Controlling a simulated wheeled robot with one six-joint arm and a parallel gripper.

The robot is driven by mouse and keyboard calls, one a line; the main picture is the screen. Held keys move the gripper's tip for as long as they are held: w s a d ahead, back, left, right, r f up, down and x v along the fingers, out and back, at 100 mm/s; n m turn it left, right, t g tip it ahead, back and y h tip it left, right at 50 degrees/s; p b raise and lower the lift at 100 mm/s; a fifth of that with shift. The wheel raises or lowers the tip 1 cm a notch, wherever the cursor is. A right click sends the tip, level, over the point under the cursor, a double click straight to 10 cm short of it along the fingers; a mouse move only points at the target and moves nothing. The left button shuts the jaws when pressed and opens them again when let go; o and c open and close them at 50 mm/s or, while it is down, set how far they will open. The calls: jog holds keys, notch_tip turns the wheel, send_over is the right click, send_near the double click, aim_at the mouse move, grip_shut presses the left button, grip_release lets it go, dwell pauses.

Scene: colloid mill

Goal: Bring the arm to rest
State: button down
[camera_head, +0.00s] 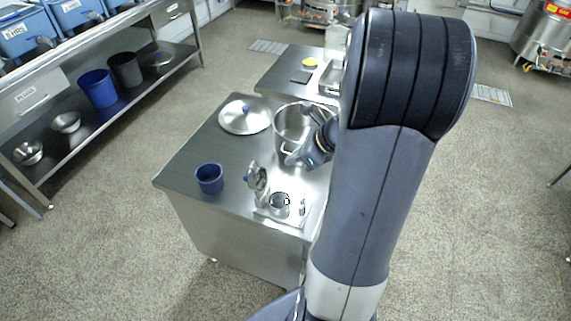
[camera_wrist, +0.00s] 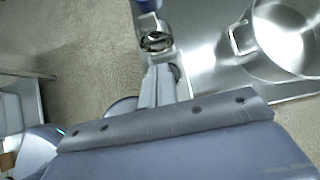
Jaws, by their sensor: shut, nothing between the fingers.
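My arm rises large through the right of the head view, its forearm bent down over the steel table (camera_head: 185,165). My wrist shows beside the steel pot (camera_head: 289,120), partly hidden by the arm. In the wrist view my gripper (camera_wrist: 158,72) appears as two pale fingers lying together, empty. The small metal mill (camera_head: 257,180) stands near the table's front edge, and it shows beyond the fingertips in the wrist view (camera_wrist: 154,38). I cannot tell the exact gap between the fingers and the mill.
A blue cup (camera_head: 209,179) and a lid (camera_head: 245,117) are on the table. A second table (camera_head: 275,75) adjoins behind, with small items. At left a shelf bench holds a blue bucket (camera_head: 98,88), a dark bucket (camera_head: 125,69) and bowls. The floor between is clear.

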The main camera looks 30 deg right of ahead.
jog(key=v, duration=0.3)
jog(key=shift+w+a+r, duration=0.1)
jog(key=shift+w+r, duration=0.05)
jog(key=shift+r, duration=0.1)
jog(key=shift+f, duration=0.1)
